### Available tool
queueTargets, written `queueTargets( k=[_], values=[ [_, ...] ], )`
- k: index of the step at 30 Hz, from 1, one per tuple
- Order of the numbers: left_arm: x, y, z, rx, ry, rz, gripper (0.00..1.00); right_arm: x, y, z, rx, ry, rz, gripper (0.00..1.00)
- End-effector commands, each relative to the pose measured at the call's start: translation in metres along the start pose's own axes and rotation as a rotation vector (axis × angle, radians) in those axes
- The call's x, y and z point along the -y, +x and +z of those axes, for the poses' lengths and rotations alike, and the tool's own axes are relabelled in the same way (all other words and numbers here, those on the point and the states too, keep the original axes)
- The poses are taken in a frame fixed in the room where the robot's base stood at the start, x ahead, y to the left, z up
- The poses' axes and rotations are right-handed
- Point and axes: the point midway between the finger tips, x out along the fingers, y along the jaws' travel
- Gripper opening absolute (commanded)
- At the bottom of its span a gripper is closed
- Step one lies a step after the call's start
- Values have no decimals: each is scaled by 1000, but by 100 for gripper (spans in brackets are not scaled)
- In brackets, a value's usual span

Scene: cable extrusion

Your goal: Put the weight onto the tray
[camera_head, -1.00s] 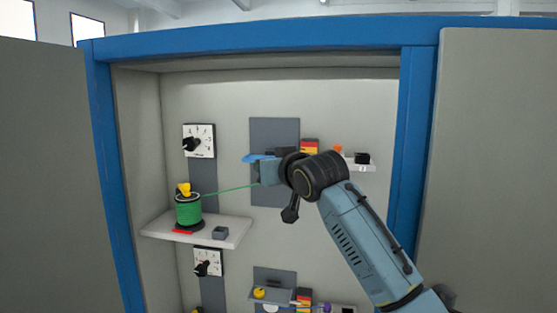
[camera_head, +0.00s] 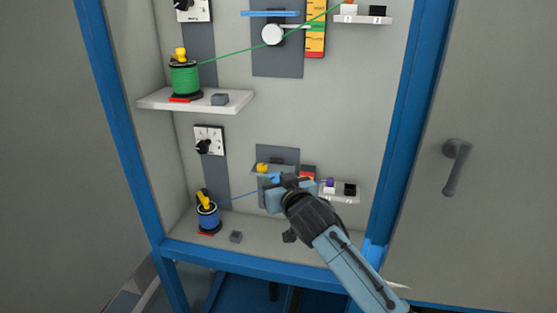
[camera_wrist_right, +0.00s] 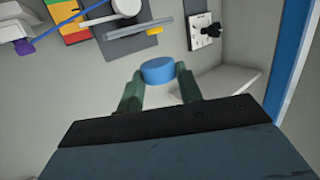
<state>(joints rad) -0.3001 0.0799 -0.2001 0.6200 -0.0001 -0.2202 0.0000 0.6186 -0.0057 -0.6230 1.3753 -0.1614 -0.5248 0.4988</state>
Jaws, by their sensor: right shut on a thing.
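My right gripper (camera_head: 272,197) is at the lower unit in the cabinet, shut on a small blue cylindrical weight (camera_wrist_right: 157,71). The wrist view shows the weight between the two green fingers (camera_wrist_right: 157,86). The lower tray is a thin grey shelf (camera_wrist_right: 138,31) on a dark grey panel, with a yellow piece (camera_wrist_right: 165,20) at one end. In the head view the lower tray (camera_head: 256,174) shows just above the gripper, partly hidden by it. The weight appears apart from the tray in the wrist view. My left gripper is not in view.
A blue spool (camera_head: 208,217) feeds a blue cable past my gripper. The upper unit has a green spool (camera_head: 185,78), a white wheel (camera_head: 272,34) and a blue bar (camera_head: 270,13). A side shelf (camera_head: 340,195) is right of the gripper. The blue cabinet frame (camera_head: 395,130) borders the right.

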Motion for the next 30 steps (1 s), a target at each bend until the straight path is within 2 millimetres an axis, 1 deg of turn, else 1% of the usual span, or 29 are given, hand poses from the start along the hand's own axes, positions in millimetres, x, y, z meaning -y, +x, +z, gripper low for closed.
queueTargets(
  k=[4, 8, 25, 30],
  values=[
    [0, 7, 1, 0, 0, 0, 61, -3, 5, 3, -4, -2, -1, 8],
    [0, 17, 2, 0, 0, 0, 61, -10, 16, 4, -3, -3, 0, 8],
    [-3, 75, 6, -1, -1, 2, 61, -47, 72, 4, -3, -2, 0, 8],
    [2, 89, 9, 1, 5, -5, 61, -55, 86, 4, -2, -3, -2, 8]
  ],
)
